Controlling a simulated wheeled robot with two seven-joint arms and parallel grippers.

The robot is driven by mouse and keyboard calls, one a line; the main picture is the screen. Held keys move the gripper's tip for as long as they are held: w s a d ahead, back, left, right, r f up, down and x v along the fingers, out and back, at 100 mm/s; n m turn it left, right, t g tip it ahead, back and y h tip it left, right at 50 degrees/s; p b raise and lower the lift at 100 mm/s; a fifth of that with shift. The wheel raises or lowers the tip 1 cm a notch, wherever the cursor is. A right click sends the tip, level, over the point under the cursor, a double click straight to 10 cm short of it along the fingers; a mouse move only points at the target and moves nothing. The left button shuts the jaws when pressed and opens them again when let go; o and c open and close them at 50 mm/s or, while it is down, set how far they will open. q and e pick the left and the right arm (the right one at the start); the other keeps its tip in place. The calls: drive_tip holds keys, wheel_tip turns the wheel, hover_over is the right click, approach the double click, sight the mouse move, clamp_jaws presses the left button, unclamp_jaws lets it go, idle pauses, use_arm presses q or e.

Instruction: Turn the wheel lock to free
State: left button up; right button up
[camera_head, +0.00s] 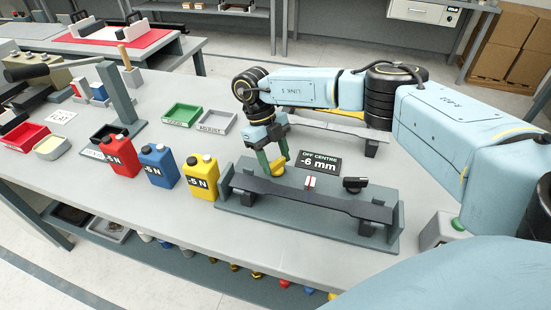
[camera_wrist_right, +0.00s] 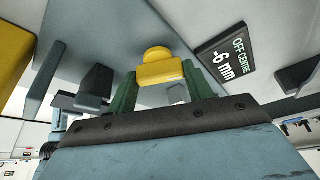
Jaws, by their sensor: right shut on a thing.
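My right gripper (camera_head: 273,162) reaches down behind the grey test fixture (camera_head: 392,240). Its green fingers are shut on a yellow knob (camera_wrist_right: 160,68), which also shows at the fingertips in the head view (camera_head: 278,166). In the right wrist view the knob has a rounded top and a block-like lower part between the fingers. A black knob (camera_head: 355,183) stands apart to the right on the fixture. I cannot tell from its shape which knob is the wheel lock. A dark bar (camera_head: 318,200) with a red and white mark lies along the fixture. My left gripper is not in view.
A black sign (camera_head: 320,162) reading "OFF CENTRE -6 mm" stands close right of the gripper. Red (camera_head: 120,155), blue (camera_head: 158,165) and yellow (camera_head: 200,177) canisters stand left of the fixture. Green (camera_head: 182,115) and grey (camera_head: 217,122) trays lie further back.

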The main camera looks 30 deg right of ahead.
drive_tip(key=n, duration=0.2)
drive_tip(key=n+h, duration=0.1)
drive_tip(key=n, duration=0.2)
drive_tip(key=shift+a+r+t+h, duration=0.1)
drive_tip(key=shift+a+t+h, duration=0.05)
drive_tip(key=shift+t+h, duration=0.2)
drive_tip(key=shift+n, duration=0.3)
drive_tip(key=o, duration=1)
drive_tip(key=b+v, duration=0.1)
drive_tip(key=v, duration=1.2)
drive_tip(key=shift+s+a+r, duration=0.1)
drive_tip(key=shift+r, duration=0.05)
drive_tip(key=shift+r, duration=0.1)
